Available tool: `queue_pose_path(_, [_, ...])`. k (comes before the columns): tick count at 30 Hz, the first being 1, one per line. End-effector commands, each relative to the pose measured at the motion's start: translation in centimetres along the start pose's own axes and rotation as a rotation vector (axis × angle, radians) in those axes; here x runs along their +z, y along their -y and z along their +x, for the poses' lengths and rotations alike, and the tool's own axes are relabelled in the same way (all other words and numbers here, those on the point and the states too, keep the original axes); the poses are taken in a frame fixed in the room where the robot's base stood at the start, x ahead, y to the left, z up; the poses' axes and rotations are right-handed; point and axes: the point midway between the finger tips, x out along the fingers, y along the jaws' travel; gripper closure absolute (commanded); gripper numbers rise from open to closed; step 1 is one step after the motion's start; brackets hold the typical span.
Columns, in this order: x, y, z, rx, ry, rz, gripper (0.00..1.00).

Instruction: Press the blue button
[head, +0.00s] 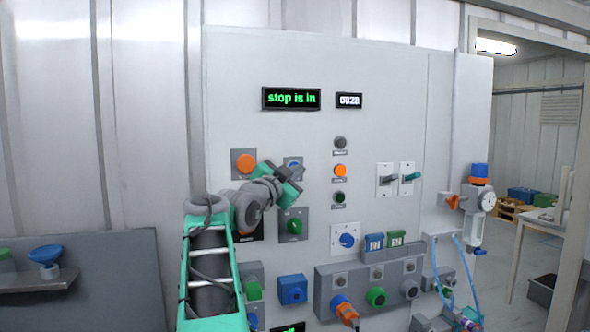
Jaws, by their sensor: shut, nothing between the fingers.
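The blue button (293,162) sits on a grey square plate at the upper left of the panel, right of an orange button. Its lower part is hidden behind my gripper. My gripper (286,177), dark and green, is in front of the panel just below and over the blue button. It is shut and empty. I cannot tell whether it touches the button or stands clear of it.
The orange button (245,162) is close on the left. A green knob (295,226) is just below my gripper. A blue knob (347,240) on a white plate and a blue box (292,290) are lower. A display (291,98) reads "stop is in".

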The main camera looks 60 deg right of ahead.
Motion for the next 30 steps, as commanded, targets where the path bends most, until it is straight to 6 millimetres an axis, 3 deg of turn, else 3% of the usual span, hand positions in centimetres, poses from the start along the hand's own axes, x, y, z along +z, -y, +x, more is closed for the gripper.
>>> queue_pose_path(30, [0.46,0.43,0.6,0.0,0.0,0.0,1.0])
